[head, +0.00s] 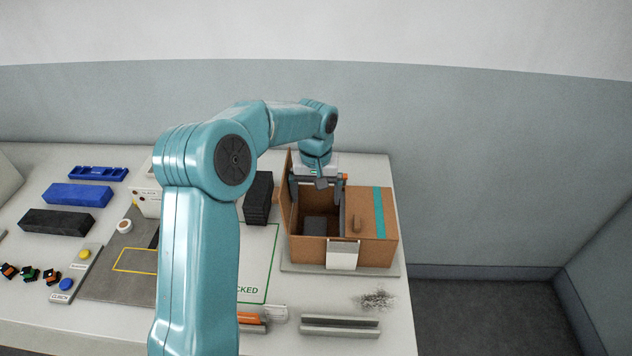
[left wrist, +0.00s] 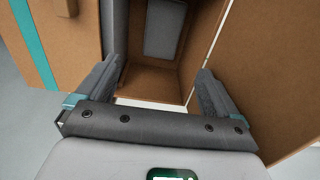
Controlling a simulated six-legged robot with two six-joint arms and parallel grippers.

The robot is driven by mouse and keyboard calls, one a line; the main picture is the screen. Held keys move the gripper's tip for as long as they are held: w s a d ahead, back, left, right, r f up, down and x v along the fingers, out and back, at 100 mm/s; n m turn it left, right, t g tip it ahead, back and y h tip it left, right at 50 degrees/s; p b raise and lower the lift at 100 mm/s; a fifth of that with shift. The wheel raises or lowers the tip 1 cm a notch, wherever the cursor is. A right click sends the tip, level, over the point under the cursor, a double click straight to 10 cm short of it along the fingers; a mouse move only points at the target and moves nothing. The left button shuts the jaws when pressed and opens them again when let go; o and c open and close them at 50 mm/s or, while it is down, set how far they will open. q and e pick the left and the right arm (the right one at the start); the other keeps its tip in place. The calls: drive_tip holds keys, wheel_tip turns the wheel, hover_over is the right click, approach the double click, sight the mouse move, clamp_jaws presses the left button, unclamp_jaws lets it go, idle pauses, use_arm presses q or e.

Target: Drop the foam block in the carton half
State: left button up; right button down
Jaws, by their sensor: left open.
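A brown carton (head: 305,251) stands on a grey base at the right of the table. Its left half is open and its right half is covered, with a teal stripe (head: 379,212) on top. A dark grey foam block (head: 315,226) lies inside the open half; it also shows in the left wrist view (left wrist: 163,28). My left gripper (head: 318,190) is over the open half. Its two fingers are spread apart, with nothing between them, and the block lies beyond them. My right gripper is not in view.
A stack of dark foam sheets (head: 258,198) stands left of the carton. A grey channel piece (head: 340,326) and dark scraps (head: 374,299) lie in front of it. Blue (head: 77,195) and black blocks (head: 57,222) lie at the far left. The carton's raised flap (head: 287,190) stands beside the gripper.

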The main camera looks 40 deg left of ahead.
use_arm(q)
wheel_tip(320, 180, up, 16)
idle(0.3)
drive_tip(key=shift+w, duration=0.2)
drive_tip(key=shift+s, duration=0.15)
idle(0.3)
